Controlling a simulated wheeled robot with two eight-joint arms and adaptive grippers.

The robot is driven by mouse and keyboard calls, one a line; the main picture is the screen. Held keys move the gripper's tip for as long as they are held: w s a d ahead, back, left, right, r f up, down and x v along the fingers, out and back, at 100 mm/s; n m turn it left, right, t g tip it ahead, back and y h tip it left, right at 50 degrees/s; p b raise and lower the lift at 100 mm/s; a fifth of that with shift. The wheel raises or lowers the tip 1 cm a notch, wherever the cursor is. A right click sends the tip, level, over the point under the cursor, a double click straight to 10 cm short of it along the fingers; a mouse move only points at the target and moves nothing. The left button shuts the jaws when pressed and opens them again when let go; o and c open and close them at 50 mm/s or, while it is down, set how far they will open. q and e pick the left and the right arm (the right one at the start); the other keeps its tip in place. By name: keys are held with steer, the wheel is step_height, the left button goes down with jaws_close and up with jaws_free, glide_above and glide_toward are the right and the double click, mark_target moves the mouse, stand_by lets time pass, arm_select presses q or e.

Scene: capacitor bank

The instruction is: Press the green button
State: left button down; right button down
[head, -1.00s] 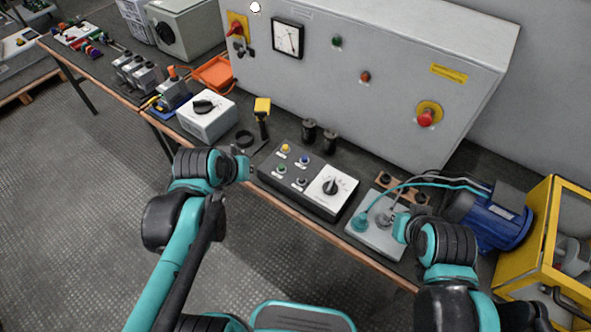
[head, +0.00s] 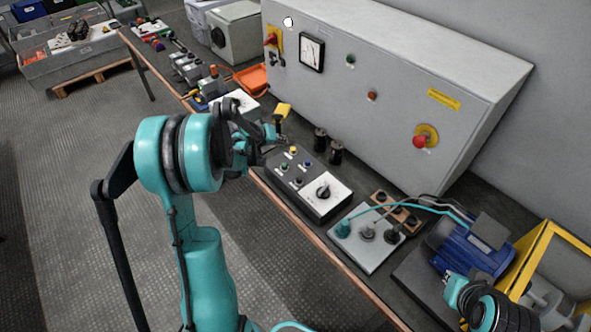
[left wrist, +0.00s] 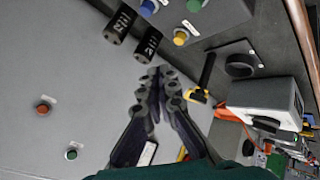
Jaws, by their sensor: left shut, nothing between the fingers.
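A low dark control box (head: 268,178) on the bench carries the green button (head: 284,167) on its left part, next to yellow, blue and black buttons. A second green button (head: 350,60) is on the grey cabinet's front; it also shows in the left wrist view (left wrist: 72,154). My left gripper (head: 281,141) is shut and empty, just behind and left of the control box's yellow button, apart from the green button. In the left wrist view its fingertips (left wrist: 158,74) meet, with the box's yellow button (left wrist: 180,37) above them.
Two black cylinders (head: 328,146) stand behind the control box. A yellow-headed tool (head: 283,110) stands near my left gripper. A grey plate with cables (head: 366,250) lies to the right. The cabinet (head: 400,100) blocks the back.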

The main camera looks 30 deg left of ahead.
mark_target(283, 166)
arm_select(q)
steer(key=shift+w+a+f, duration=0.1)
steer(key=shift+f, duration=0.15)
step_height(283, 166, down, 9)
steer(key=b, duration=0.6)
steer(key=shift+r, duration=0.15)
steer(key=shift+b, duration=0.3)
stand_by(1.0)
steer(key=shift+f+b, duration=0.4)
steer(key=shift+f, duration=0.05)
